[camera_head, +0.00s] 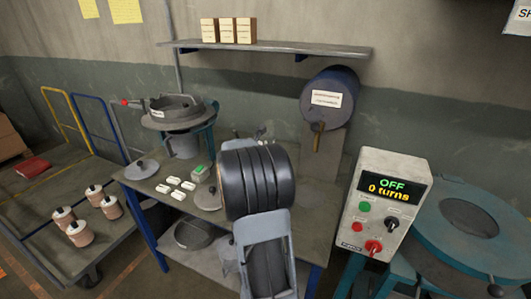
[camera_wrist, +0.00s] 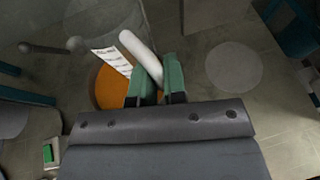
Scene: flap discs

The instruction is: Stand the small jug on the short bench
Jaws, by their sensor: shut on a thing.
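In the wrist view my gripper (camera_wrist: 158,88) has its green finger pads closed on the pale curved handle (camera_wrist: 138,48) of the small jug. The jug shows an orange round part (camera_wrist: 109,88) and a white printed label (camera_wrist: 112,61); it is left of the fingers and partly hidden by them. In the head view my dark arm hides the gripper and most or all of the jug. The bench (camera_head: 136,185) with blue legs stands in the middle, behind my arm. I cannot tell whether the jug touches anything below it.
A grey lid (camera_head: 142,168), several small white pieces (camera_head: 174,181) and a green-topped box (camera_head: 201,173) lie on the bench's left part. A sieve-like pan (camera_head: 176,108) stands behind. A control box (camera_head: 380,203) reading OFF stands right.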

